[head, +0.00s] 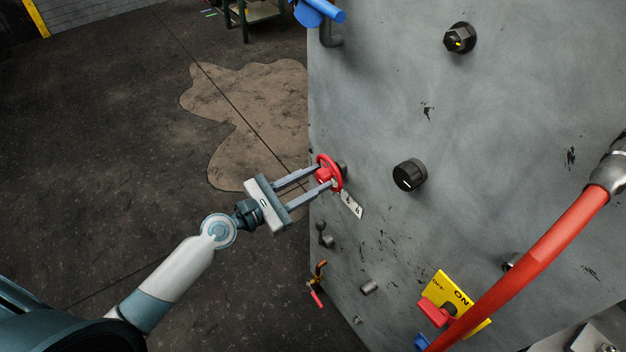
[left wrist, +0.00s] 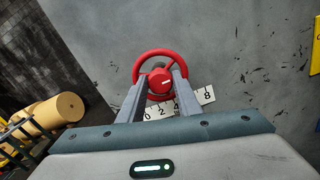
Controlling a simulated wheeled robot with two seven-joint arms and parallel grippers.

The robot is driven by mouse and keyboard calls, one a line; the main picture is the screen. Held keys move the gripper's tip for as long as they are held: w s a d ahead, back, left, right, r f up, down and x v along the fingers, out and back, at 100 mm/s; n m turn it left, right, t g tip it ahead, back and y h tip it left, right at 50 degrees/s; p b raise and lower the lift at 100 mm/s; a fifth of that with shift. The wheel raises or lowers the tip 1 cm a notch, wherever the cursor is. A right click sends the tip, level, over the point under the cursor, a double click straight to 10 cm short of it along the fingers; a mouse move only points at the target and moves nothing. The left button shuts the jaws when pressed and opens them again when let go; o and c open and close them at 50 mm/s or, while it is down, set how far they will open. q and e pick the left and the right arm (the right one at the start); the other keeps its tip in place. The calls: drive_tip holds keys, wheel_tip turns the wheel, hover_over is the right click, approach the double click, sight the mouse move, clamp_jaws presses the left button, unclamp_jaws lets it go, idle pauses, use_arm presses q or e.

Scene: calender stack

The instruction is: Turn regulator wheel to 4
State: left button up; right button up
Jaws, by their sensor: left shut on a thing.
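The red regulator wheel (head: 325,178) sits on the left part of the grey panel. It also shows in the left wrist view (left wrist: 166,54), with a white mark on its red hub. My left gripper (head: 320,174) reaches it from the left, and its two fingers are shut on the wheel's hub, inside the rim. My right gripper is not in view.
The grey panel (head: 480,120) carries a black knob (head: 409,175), a dark hexagonal knob (head: 460,38), a blue valve handle (head: 320,10) and a yellow ON/OFF plate (head: 448,290) with a red handle. A thick red hose (head: 540,250) crosses the lower right. Open floor lies left of the panel.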

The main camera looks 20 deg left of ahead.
use_arm(q)
drive_tip(key=o, duration=1)
drive_tip(key=shift+o, duration=0.2)
drive_tip(key=shift+s+a+f+b, duration=0.1)
drive_tip(key=shift+s+a+b, duration=0.2)
drive_tip(key=shift+s, duration=0.1)
drive_tip(key=b+v, duration=0.9)
drive_tip(key=v, duration=0.7)
drive_tip(key=shift+s+a, duration=0.15)
